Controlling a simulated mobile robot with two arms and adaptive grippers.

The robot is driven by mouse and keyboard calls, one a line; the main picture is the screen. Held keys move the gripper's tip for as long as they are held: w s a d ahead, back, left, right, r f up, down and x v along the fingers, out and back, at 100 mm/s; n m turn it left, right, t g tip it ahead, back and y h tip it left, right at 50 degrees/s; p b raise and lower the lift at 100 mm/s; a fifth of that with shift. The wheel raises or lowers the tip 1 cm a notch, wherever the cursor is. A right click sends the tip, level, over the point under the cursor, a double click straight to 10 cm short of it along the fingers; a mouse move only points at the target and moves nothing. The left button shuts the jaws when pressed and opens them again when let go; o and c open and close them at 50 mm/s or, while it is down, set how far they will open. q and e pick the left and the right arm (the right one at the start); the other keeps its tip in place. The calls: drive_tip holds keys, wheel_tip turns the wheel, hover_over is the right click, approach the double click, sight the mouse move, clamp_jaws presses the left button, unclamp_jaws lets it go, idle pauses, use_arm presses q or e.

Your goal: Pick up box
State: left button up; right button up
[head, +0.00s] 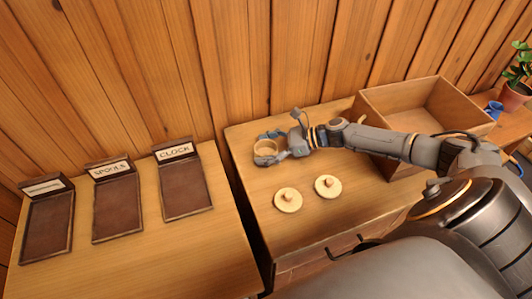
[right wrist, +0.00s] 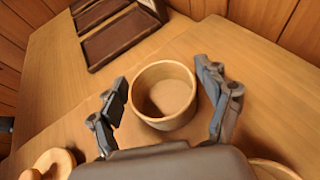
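A small round wooden box (head: 265,153), open at the top and empty, stands upright on the right-hand table near its left edge. It also shows in the right wrist view (right wrist: 164,98). My right gripper (head: 268,147) is open around this box. In the right wrist view, the right gripper's fingers (right wrist: 166,98) stand on either side of the box, with a visible gap on each side. A larger square-sided open wooden box (head: 386,95) stands at the back right of the same table, partly behind my right arm. My left gripper is not in view.
Two pale round knobbed lids (head: 288,204) (head: 328,190) lie in front of the round box. On the left table (head: 150,245) are three dark trays (head: 185,190) with labels, one reading CLOCK, one SPOOLS. A potted plant (head: 514,95) stands far right. A wooden wall closes the back.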

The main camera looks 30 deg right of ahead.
drive_tip(key=c, duration=0.5)
drive_tip(key=shift+c, duration=0.2)
drive_tip(key=shift+r, duration=0.15)
